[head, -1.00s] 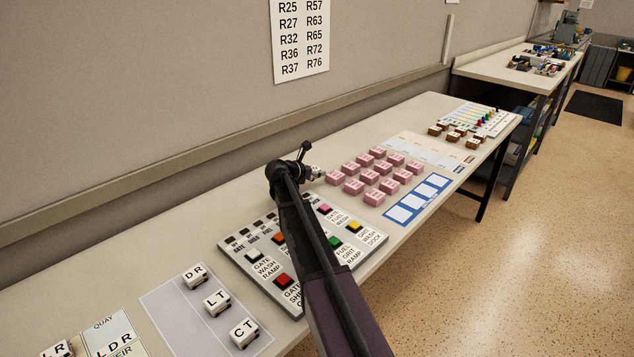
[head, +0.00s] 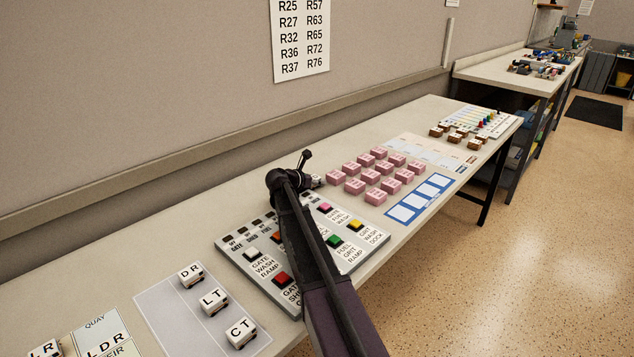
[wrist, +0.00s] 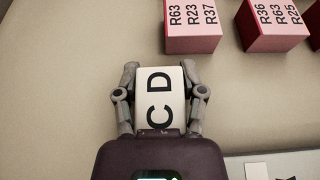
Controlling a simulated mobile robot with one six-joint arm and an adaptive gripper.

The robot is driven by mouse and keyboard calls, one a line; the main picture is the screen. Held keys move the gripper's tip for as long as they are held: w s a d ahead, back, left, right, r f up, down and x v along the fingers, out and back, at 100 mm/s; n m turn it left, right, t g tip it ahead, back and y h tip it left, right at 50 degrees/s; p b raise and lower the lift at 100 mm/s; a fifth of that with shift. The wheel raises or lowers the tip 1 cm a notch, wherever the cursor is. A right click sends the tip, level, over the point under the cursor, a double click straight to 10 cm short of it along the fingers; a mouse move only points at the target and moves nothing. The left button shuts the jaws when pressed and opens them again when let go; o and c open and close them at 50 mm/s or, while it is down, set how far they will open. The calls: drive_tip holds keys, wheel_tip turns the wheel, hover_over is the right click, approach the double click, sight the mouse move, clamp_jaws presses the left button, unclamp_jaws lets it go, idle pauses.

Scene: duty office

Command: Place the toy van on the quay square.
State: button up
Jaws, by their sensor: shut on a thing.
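My gripper (wrist: 160,82) is shut on a white block-like toy van (wrist: 160,97) lettered "CD", with one finger on each side of it. In the head view my arm hides most of the gripper (head: 314,181), which is over the bench between the button panel and the pink blocks. The quay square (head: 97,323), a pale card marked "QUAY", lies at the lower left of the head view.
White vans "DR" (head: 190,275), "LT" (head: 214,302) and "CT" (head: 240,333) stand on a grey mat (head: 170,318). A button panel (head: 345,257) lies under my arm. Pink blocks (head: 375,195) and a blue-framed card (head: 421,197) lie beyond. A wall runs behind the bench.

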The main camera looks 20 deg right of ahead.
drive_tip(key=shift+f, duration=0.15)
drive_tip(key=o, duration=1.1)
drive_tip(key=shift+r, duration=0.25)
drive_tip(key=p+v, duration=0.4)
drive_tip(key=v, duration=0.8)
drive_tip(key=shift+s+f+p, duration=0.1)
drive_tip(key=shift+p, duration=0.2)
